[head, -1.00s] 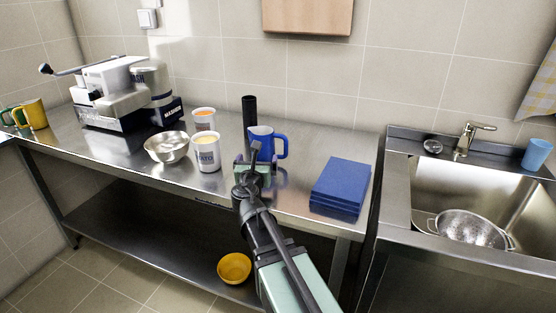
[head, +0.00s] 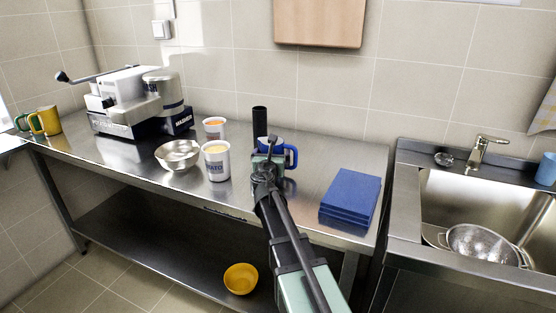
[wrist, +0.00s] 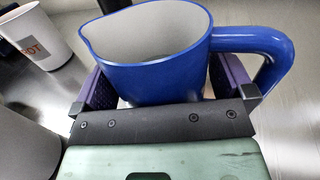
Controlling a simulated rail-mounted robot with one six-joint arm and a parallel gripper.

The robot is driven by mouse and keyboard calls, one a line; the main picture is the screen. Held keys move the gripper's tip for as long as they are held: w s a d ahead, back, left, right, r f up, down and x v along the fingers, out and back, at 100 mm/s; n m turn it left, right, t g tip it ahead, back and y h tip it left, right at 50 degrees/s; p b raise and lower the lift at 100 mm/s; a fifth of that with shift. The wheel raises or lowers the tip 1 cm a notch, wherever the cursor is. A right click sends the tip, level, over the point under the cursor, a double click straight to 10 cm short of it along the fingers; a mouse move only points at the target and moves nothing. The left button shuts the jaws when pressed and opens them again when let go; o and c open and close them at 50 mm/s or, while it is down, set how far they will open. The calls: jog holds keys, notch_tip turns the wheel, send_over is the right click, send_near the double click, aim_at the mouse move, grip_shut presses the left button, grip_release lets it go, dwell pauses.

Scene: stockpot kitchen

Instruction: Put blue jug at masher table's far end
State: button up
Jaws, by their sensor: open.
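The blue jug (wrist: 150,68) stands upright on the steel masher table (head: 130,165), with its handle to the right and its spout to the left in the wrist view. In the head view the jug (head: 291,156) is largely hidden behind my arm. My gripper (wrist: 165,92) is open, with one purple-padded finger on each side of the jug's body. I cannot tell whether the pads touch it. The masher (head: 140,103) stands towards the left end of the table.
Two white cups (head: 216,162) and a metal bowl (head: 178,155) stand left of the jug. A dark upright cylinder (head: 260,121) is behind it. Blue boards (head: 349,197) lie to the right, before the sink (head: 470,200). Yellow and green mugs (head: 46,121) stand at the far left.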

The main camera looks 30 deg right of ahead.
jog(key=c, duration=1.2)
jog(key=shift+o, duration=0.2)
notch_tip(320, 180, up, 20)
jog(key=p, duration=2)
